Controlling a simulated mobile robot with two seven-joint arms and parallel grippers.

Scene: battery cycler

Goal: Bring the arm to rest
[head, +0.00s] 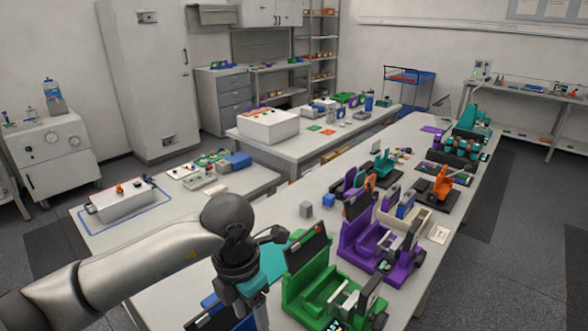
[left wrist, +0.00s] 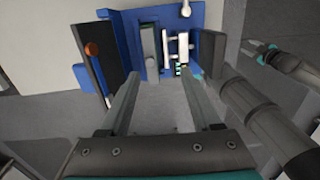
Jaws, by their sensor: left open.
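My left arm comes in from the left in the head view. Its gripper (head: 250,297) points down over the near end of the long bench, left of a green fixture (head: 325,285). In the left wrist view my left gripper (left wrist: 158,88) is open with nothing between its fingers. Beyond the fingertips is a blue fixture (left wrist: 208,50) with a dark upright panel (left wrist: 92,60) and an orange knob. Part of this blue fixture (head: 212,308) shows below the gripper in the head view. What seems to be my right gripper (left wrist: 264,52) shows in the left wrist view, too small to judge.
Purple fixtures (head: 370,246) stand right of the green one, with an orange one (head: 440,185) farther along. A white box (head: 268,125) sits on the table behind. Bare bench top lies left of the purple fixtures.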

